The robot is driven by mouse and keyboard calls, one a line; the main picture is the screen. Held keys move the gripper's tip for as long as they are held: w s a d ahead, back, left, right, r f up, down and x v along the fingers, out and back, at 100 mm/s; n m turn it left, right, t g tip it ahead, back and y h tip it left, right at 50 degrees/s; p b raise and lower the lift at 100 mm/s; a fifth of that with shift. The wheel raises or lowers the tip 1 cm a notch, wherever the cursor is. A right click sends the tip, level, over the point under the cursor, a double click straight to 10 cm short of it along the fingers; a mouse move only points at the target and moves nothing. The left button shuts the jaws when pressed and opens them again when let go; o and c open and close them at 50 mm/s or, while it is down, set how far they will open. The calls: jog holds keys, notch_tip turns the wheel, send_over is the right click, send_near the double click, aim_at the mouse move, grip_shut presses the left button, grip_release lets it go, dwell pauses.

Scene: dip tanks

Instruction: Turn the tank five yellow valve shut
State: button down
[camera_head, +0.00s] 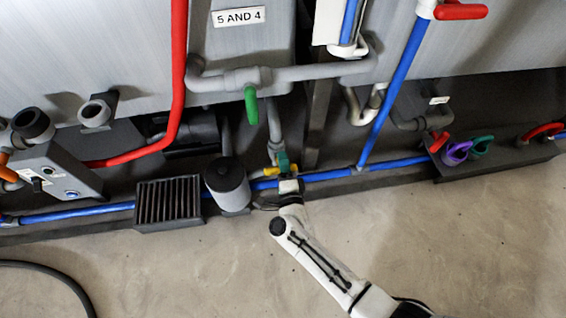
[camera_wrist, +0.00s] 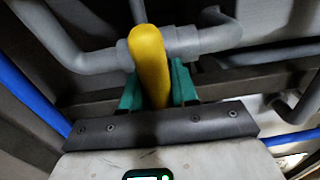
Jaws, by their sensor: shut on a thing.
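The yellow valve handle (camera_wrist: 149,62) stands large in the middle of the wrist view, on a grey pipe fitting. Its lower part lies between the two green fingers of my gripper (camera_wrist: 158,88), which is shut on it. In the head view the yellow handle (camera_head: 271,171) shows as a small patch just left of my gripper (camera_head: 283,160), low among the pipes under the tank. Most of the valve is hidden there by my gripper. A sign reading "5 AND 4" (camera_head: 239,17) is on the tank above.
A blue pipe (camera_head: 330,175) runs along the floor edge by my gripper. A grey cylinder (camera_head: 229,185) and a dark ribbed box (camera_head: 169,202) stand to the left. A green handle (camera_head: 251,104) hangs above. The floor (camera_head: 180,275) in front is mostly clear.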

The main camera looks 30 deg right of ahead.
jog(key=shift+f, duration=0.1)
jog(key=c, duration=1)
grip_release()
jog(key=shift+o, duration=0.2)
jog(key=shift+s, duration=0.1)
jog(key=p+v, duration=0.3)
jog(key=v, duration=0.7)
jog(key=shift+s, duration=0.35)
jog(key=shift+a, duration=0.1)
